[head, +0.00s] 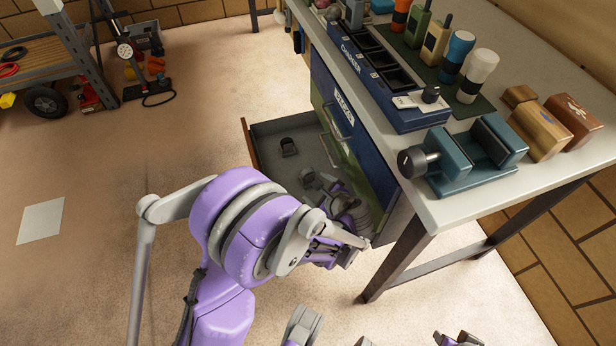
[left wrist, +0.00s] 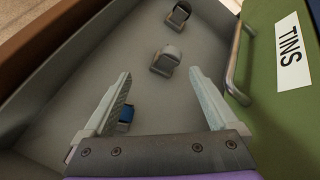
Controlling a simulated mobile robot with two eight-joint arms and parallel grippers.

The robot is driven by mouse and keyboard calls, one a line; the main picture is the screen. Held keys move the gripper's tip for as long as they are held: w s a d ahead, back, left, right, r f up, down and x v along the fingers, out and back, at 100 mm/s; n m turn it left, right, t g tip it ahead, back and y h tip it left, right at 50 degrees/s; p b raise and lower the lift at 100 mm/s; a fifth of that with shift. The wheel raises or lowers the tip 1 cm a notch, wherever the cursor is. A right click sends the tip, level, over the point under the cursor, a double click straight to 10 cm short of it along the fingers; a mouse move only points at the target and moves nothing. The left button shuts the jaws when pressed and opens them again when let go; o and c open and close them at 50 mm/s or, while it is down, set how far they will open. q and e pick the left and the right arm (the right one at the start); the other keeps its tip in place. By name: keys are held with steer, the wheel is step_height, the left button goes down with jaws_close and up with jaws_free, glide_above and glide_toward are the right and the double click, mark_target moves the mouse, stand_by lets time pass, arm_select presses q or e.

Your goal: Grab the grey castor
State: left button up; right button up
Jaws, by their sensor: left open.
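The grey castor (left wrist: 166,60) lies on the floor of an open grey drawer (left wrist: 95,60) in the left wrist view. It is just beyond the fingertips of my left gripper (left wrist: 160,74), roughly in line with the gap between them. The gripper is open and apart from the castor. A blue-topped thing (left wrist: 125,117) is partly hidden by the left finger. In the head view my arm covers much of the drawer's near end.
The drawer (head: 262,140) has a brown front at left and sits under a workbench (head: 450,210). The drawer above has a green front with a TINS label (left wrist: 291,52) and a metal handle (left wrist: 242,62). A blue vise (head: 465,165) stands on the bench.

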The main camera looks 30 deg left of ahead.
mark_target(310, 176)
arm_select(q)
steer(key=w+f+m, duration=0.1)
steer(key=w+f+m+t+y, duration=0.1)
steer(key=f+m, duration=0.1)
steer(key=w+d+f+m+y, duration=0.1)
steer(key=shift+w+f+m+t, duration=0.1)
steer(key=shift+f+m+t, duration=0.1)
steer(key=shift+m+t, duration=0.1)
steer(key=shift+w+a+f+y, duration=0.1)
steer(key=shift+y, duration=0.2)
steer(key=x, duration=0.5)
steer(key=shift+w+a+f+b, duration=0.1)
steer(key=shift+a+b, duration=0.05)
steer(key=shift+b, duration=0.2)
steer(key=x, duration=0.3)
steer(key=b+x, duration=0.1)
steer(key=shift+a, duration=0.55)
steer(key=shift+a+f, duration=0.1)
steer(key=shift+a, duration=0.1)
jaws_close()
